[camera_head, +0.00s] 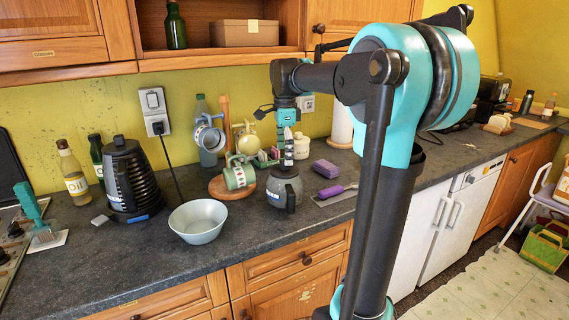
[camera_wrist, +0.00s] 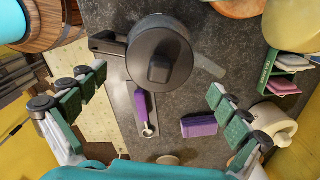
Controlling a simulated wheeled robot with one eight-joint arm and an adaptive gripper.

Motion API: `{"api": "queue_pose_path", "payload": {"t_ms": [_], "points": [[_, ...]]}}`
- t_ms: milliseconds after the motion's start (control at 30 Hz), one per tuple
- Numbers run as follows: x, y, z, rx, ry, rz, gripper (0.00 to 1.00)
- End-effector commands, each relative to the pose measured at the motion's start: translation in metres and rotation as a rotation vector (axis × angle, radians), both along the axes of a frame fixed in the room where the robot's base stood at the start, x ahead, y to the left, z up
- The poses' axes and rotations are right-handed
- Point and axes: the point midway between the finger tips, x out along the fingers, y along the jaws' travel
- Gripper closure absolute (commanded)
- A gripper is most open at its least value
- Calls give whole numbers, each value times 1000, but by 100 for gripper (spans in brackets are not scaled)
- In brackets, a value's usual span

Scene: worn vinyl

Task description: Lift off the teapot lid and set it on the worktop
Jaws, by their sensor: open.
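The dark grey teapot (camera_head: 284,190) stands on the worktop (camera_head: 130,250), right of the round wooden board. Its lid (camera_head: 284,171) is on top. In the wrist view the round lid (camera_wrist: 160,42) has a dark knob (camera_wrist: 158,69), and the pot's handle (camera_wrist: 106,44) points left. My gripper (camera_head: 287,152) is above the teapot, pointing down. In the wrist view my gripper (camera_wrist: 157,84) is open, its green-padded fingers wide apart either side of the lid and not visibly touching it. Nothing is held.
A pale bowl (camera_head: 198,222) is at front left. A purple sponge (camera_head: 326,168) and a purple-handled tool (camera_head: 332,191) lie to the right. Bare worktop lies between bowl and teapot.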

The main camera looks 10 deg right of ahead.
Motion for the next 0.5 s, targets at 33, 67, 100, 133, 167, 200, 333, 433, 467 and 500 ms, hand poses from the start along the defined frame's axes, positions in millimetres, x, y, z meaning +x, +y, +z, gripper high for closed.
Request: {"api": "queue_pose_path", "payload": {"t_ms": [33,67,100,133,167,200,333,433,467,500], "points": [[0,0,-8,0,0,0,0],[0,0,-12,0,0,0,0],[0,0,-16,0,0,0,0],[0,0,-19,0,0,0,0],[0,0,-22,0,0,0,0],[0,0,-25,0,0,0,0],[0,0,-31,0,0,0,0],[0,0,-32,0,0,0,0],[0,0,-32,0,0,0,0],[0,0,-32,0,0,0,0]]}}
